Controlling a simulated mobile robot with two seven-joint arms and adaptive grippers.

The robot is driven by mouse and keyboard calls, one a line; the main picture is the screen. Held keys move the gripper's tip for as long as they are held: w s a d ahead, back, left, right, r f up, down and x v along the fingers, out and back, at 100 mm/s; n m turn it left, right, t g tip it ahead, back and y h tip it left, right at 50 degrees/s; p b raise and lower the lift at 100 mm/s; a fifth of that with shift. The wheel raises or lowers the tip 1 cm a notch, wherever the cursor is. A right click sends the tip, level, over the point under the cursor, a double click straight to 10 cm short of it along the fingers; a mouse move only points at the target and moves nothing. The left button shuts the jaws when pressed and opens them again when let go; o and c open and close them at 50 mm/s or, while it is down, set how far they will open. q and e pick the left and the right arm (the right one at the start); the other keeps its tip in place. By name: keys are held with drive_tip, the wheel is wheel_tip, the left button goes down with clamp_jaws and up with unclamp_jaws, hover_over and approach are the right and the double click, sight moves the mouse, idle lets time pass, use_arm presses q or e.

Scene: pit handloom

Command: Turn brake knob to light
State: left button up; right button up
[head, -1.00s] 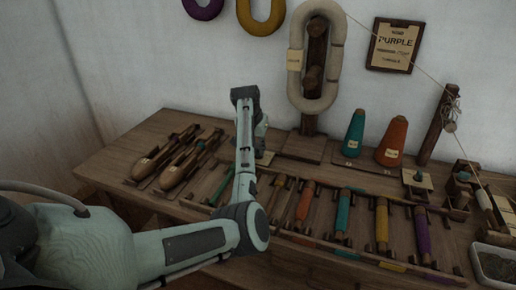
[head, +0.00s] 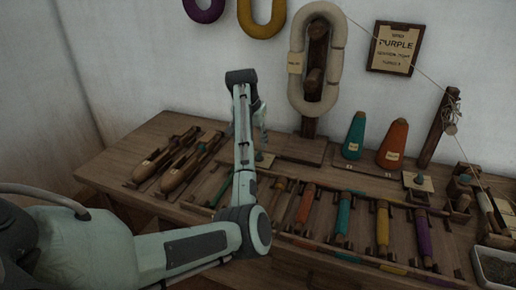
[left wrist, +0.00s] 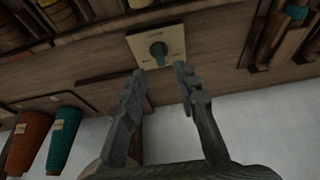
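The brake knob appears to be the small dark teal knob (left wrist: 159,52) on a square cream plate (left wrist: 141,43) in the left wrist view. A knob plate (head: 266,160) also shows on the bench in the head view, partly behind my left arm. The plate's markings are too small to read. My left gripper (head: 262,120) is above this plate, pointing down. In the left wrist view its two fingers (left wrist: 158,78) are apart with nothing between them, and the knob lies just beyond the tips, apart from them. My right gripper is not in view.
A teal cone (head: 355,135) and an orange cone (head: 393,143) stand to the right. A cream skein (head: 297,85) hangs on a post behind. Wooden shuttles (head: 185,165) lie left, and a rack of coloured bobbins (head: 343,212) lies in front. Another knob plate (head: 418,181) is farther right.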

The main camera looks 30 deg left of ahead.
use_arm(q)
drive_tip(key=v, duration=0.6)
drive_tip(key=shift+s, duration=0.1)
idle(0.3)
